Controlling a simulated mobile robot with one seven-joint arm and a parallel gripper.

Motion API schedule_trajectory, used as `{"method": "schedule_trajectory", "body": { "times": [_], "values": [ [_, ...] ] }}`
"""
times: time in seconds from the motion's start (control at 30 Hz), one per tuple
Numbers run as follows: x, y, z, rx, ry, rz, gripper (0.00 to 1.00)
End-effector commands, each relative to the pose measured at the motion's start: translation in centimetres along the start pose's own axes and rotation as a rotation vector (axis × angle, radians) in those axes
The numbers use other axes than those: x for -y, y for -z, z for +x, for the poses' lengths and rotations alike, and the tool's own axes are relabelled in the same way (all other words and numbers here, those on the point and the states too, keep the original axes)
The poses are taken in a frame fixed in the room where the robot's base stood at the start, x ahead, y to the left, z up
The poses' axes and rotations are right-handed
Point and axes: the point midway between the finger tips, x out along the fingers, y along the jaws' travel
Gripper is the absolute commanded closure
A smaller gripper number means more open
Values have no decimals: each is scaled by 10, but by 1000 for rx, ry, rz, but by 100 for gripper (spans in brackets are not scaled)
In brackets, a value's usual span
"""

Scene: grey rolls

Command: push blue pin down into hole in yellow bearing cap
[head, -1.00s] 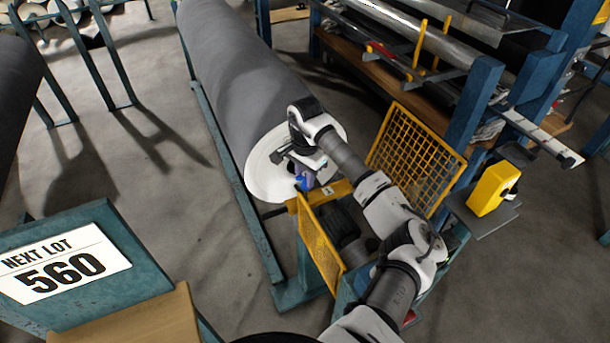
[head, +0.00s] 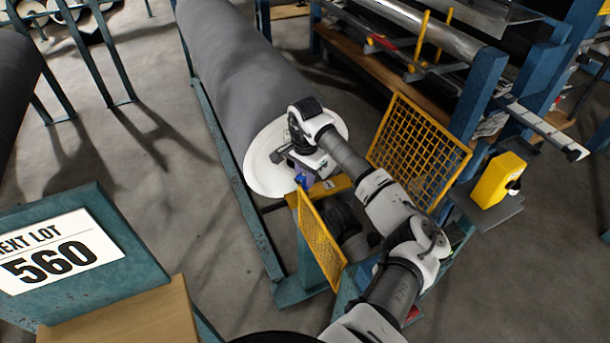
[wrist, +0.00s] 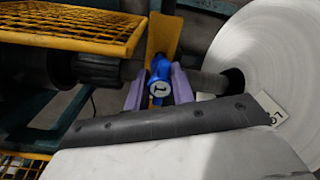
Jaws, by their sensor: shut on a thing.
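The blue pin (wrist: 160,88) has a round, pale-marked head facing the camera in the wrist view. It also shows as a small blue spot in the head view (head: 302,181). My gripper (wrist: 159,91) is shut on it, with one purple finger on each side. The yellow bearing cap (wrist: 164,36) shows behind the pin in the wrist view and under my gripper in the head view (head: 333,188). The hole is hidden, and I cannot tell how deep the pin sits.
A large grey roll (head: 235,75) with a white end face lies just beyond my gripper. Yellow mesh guards stand close by, one in front (head: 321,240) and one at right (head: 418,150). A shaft (wrist: 210,82) runs into the roll's core. A sign board (head: 90,245) stands at left.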

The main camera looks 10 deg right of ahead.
Motion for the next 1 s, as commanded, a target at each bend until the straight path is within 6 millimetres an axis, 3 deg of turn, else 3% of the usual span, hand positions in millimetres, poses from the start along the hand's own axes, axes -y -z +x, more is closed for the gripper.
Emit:
{"method": "schedule_trajectory", "body": {
  "times": [0.7,1.0],
  "values": [
    [-3,0,32,8,-2,6,100],
    [-3,0,36,9,-3,7,100]
  ]
}}
